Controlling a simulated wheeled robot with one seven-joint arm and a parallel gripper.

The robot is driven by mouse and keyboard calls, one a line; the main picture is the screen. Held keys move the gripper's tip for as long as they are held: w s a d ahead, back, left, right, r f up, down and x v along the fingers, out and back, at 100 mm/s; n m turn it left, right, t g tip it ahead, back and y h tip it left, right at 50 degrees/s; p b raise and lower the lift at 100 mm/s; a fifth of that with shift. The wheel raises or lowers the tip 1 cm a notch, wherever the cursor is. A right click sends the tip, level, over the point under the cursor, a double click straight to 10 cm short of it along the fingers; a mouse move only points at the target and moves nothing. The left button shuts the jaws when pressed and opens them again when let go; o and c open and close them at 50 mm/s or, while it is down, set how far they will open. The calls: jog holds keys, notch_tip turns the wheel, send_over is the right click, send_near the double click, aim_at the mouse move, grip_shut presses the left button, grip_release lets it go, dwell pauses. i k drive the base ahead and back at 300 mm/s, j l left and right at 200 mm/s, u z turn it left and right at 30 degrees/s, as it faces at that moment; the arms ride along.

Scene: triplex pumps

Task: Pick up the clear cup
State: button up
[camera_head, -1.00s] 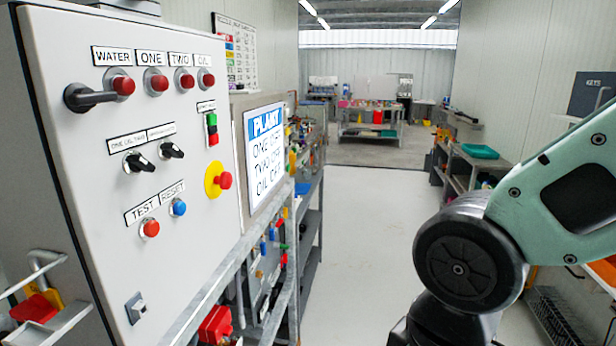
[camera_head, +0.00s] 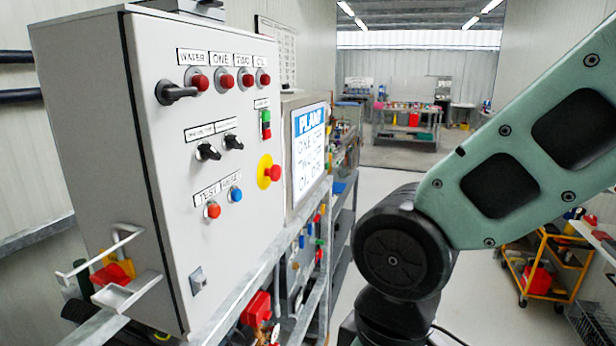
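I cannot make out a clear cup in the head view. My gripper is out of the frame. Only my green arm link and its dark joint show, on the right side of the view, and they hide part of the aisle and the right-hand benches. A far bench (camera_head: 405,132) holds several small items, too small to tell apart.
A grey control cabinet (camera_head: 205,150) with knobs and buttons stands close on the left, with a display panel (camera_head: 308,150) beside it. A yellow cart (camera_head: 545,262) with a red item stands at right. The pale aisle floor (camera_head: 375,190) is open toward the far bench.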

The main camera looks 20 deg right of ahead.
aim_at(344, 172)
jog(key=i+l+u, duration=0.5)
jog(key=l+u, duration=0.25)
jog(key=i+l, duration=0.15)
jog(key=l, duration=0.3)
jog(key=i+l+u, duration=0.1)
jog(key=l, duration=0.3)
jog(key=i+l+u, duration=0.1)
jog(key=l, duration=0.35)
jog(key=i+l, duration=0.2)
jog(key=l, duration=0.25)
jog(key=i+l+u, duration=0.1)
jog(key=l, duration=0.35)
jog(key=i+l, duration=0.15)
jog(key=l, duration=0.3)
jog(key=i+l, duration=0.1)
jog(key=l, duration=0.3)
jog(key=i+l, duration=0.1)
jog(key=l, duration=0.3)
jog(key=i+l, duration=0.1)
jog(key=l, duration=0.3)
jog(key=u, duration=0.05)
